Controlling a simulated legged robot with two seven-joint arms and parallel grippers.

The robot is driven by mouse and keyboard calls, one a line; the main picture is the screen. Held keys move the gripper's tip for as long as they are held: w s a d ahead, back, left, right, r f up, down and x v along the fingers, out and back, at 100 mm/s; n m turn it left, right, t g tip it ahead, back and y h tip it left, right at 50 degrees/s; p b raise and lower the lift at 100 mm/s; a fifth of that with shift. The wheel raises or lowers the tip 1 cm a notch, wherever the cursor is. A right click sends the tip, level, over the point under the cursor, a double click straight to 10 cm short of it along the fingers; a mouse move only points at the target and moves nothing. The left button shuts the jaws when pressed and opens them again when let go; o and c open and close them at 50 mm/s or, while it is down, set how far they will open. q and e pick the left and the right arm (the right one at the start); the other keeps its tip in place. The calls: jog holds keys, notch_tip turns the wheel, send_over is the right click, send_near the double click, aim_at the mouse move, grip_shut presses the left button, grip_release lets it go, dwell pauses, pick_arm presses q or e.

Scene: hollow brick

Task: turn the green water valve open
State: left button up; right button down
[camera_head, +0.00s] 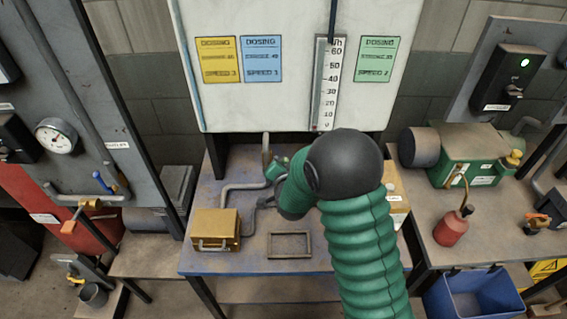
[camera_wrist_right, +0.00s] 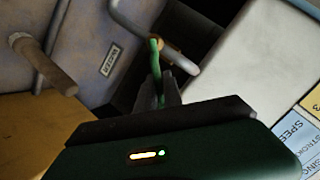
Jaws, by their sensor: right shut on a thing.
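The green valve handle (camera_wrist_right: 155,60) is a thin lever beside a brass-coloured fitting on a bent grey pipe (camera_wrist_right: 140,28), in the right wrist view. My right gripper (camera_wrist_right: 160,88) is shut on this lever, and its dark fingers cover the lower end. In the head view my bulky green right arm reaches over the blue-edged workbench (camera_head: 225,265). The hand there is small and partly hidden by the arm, and I cannot make out the valve clearly. My left gripper is in neither view.
A yellow box (camera_head: 215,230) and a flat rectangular frame (camera_head: 289,245) lie on the bench. A white board (camera_head: 290,105) with signs and a scale stands behind. A red oil can (camera_head: 452,228) stands on the right bench. A blue bin (camera_head: 475,298) sits below it.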

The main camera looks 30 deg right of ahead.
jog(key=a+n+h+p, duration=0.1)
jog(key=p, duration=0.1)
jog(key=w+a+n+g+h+p, duration=0.1)
jog(key=n+p, duration=0.1)
jog(key=p, duration=0.1)
jog(key=a+r+n+g+h+p, duration=0.1)
jog(key=a+n+p, duration=0.1)
jog(key=p, duration=0.1)
jog(key=shift+w, duration=0.4)
jog(key=shift+f+n+h, duration=0.1)
jog(key=shift+n+h, duration=0.2)
jog(key=shift+h, duration=0.1)
jog(key=c, duration=1.6)
grip_release()
jog(key=shift+w, duration=0.1)
jog(key=shift+o, duration=0.5)
jog(key=shift+w+r, duration=0.1)
jog(key=shift+r, duration=0.1)
jog(key=shift+r+p, duration=0.15)
jog(key=shift+p, duration=0.15)
